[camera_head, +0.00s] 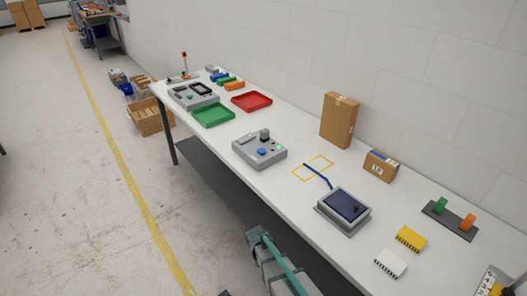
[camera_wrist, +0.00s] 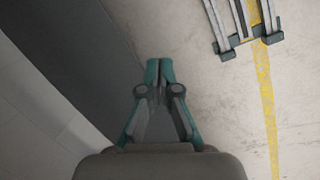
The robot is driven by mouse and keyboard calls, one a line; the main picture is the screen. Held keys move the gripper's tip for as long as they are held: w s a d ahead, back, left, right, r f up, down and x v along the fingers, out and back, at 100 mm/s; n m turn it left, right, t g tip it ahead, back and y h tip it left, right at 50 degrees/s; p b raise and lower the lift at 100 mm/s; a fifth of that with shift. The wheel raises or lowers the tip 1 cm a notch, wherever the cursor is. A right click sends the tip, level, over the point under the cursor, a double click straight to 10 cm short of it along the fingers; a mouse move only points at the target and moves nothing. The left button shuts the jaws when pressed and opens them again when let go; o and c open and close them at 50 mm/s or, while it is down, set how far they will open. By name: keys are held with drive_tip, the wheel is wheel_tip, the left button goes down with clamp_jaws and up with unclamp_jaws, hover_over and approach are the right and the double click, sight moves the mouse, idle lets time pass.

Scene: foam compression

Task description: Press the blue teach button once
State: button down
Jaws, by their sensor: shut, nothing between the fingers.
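A grey control box (camera_head: 244,156) stands on the white table near the middle of the head view. A round blue button (camera_head: 262,152) sits on its top, toward the front, with a black block and a small green light beside it. My gripper (camera_wrist: 160,66) shows in the wrist view with its two teal fingers together, shut and empty. It points down over the floor beside a dark grey surface. The button and box are not in the wrist view. My grey and teal arm shows at the bottom of the head view, below and apart from the box.
The table (camera_head: 225,140) runs diagonally. A green tray (camera_head: 212,116), red tray (camera_head: 251,102) and another grey device (camera_head: 190,98) lie beyond the box. A dark pad (camera_head: 343,209), cardboard boxes (camera_head: 339,120) and small blocks (camera_head: 411,238) stand right. Bare table surrounds the control box.

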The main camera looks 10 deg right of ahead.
drive_tip(key=w+a+r+t, duration=0.2)
drive_tip(key=w+a+r, duration=0.3)
drive_tip(key=w+r, duration=0.45)
drive_tip(key=w+a+r+t, duration=0.2)
drive_tip(key=w+a+r, duration=0.35)
drive_tip(key=w, duration=0.75)
drive_tip(key=w+d+r+t+h, duration=0.1)
drive_tip(key=w+d+r, duration=0.1)
drive_tip(key=w+r, duration=0.2)
drive_tip(key=w+d+r+p, duration=0.1)
drive_tip(key=w+d+r, duration=0.1)
drive_tip(key=w+r, duration=0.3)
drive_tip(key=w+d+r+t+h, duration=0.1)
drive_tip(key=w+r, duration=0.3)
drive_tip(key=r, duration=0.4)
drive_tip(key=shift+w+d+m+t+h+p, duration=0.15)
drive_tip(key=shift+d+m+p, duration=0.05)
drive_tip(key=shift+d, duration=0.25)
drive_tip(key=shift+w+d+m+t+h+p, duration=0.15)
drive_tip(key=shift+d+m, duration=0.05)
drive_tip(key=shift+d, duration=0.25)
wheel_tip(320, 180, up, 11)
drive_tip(key=t+h+p, duration=0.1)
drive_tip(key=h, duration=0.1)
hover_over(260, 151)
drive_tip(key=shift+w+d, duration=0.1)
drive_tip(key=shift+f, duration=0.15)
